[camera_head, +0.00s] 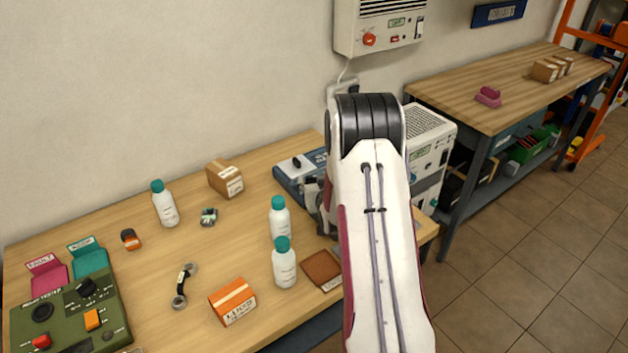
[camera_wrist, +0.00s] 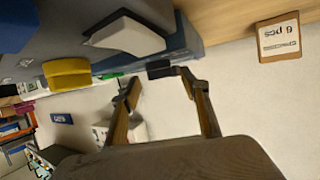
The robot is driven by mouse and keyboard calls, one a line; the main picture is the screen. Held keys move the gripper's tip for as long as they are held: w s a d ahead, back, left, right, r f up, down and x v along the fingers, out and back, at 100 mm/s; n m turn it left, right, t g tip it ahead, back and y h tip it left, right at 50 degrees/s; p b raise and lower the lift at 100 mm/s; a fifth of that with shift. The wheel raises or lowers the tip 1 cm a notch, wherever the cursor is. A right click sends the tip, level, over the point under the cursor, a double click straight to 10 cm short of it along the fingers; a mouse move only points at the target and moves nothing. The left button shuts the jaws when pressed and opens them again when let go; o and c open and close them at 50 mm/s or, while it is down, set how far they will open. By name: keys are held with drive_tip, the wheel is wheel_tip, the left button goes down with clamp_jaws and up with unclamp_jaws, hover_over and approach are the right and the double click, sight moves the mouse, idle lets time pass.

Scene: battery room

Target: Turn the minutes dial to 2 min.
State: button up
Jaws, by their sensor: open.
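A blue device (camera_head: 292,180) stands at the back right of the wooden bench, partly hidden by my arm. A black knob (camera_head: 297,162) sits on it; I cannot read any minute marks or its setting. In the wrist view, the picture is turned over and the blue-grey device body (camera_wrist: 60,50) fills the upper left. A small black part (camera_wrist: 159,69), perhaps the knob, shows between the tips of my gripper (camera_wrist: 161,80). My gripper is open; I cannot tell whether its fingers touch that part. In the head view it is mostly hidden behind my arm.
A cardboard box (camera_head: 225,178) stands left of the blue device. White bottles (camera_head: 279,218), a brown pad (camera_head: 322,270) and an orange box (camera_head: 232,300) are nearer. A green panel with knobs (camera_head: 70,315) is at front left. A wall unit (camera_head: 378,28) hangs above.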

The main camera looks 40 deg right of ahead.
drive_tip(key=shift+w+d+f, duration=0.1)
drive_tip(key=shift+w+f, duration=0.05)
drive_tip(key=shift+w, duration=0.15)
drive_tip(key=c, duration=1.1)
drive_tip(key=shift+w+a+m+g+h, duration=0.15)
drive_tip(key=shift+m+g+h, duration=0.25)
drive_tip(key=shift+m+h, duration=0.45)
drive_tip(key=shift+w+a+m+g+h, duration=0.1)
drive_tip(key=shift+m+g+h, duration=0.3)
drive_tip(key=shift+m+h, duration=0.4)
drive_tip(key=o, duration=1.1)
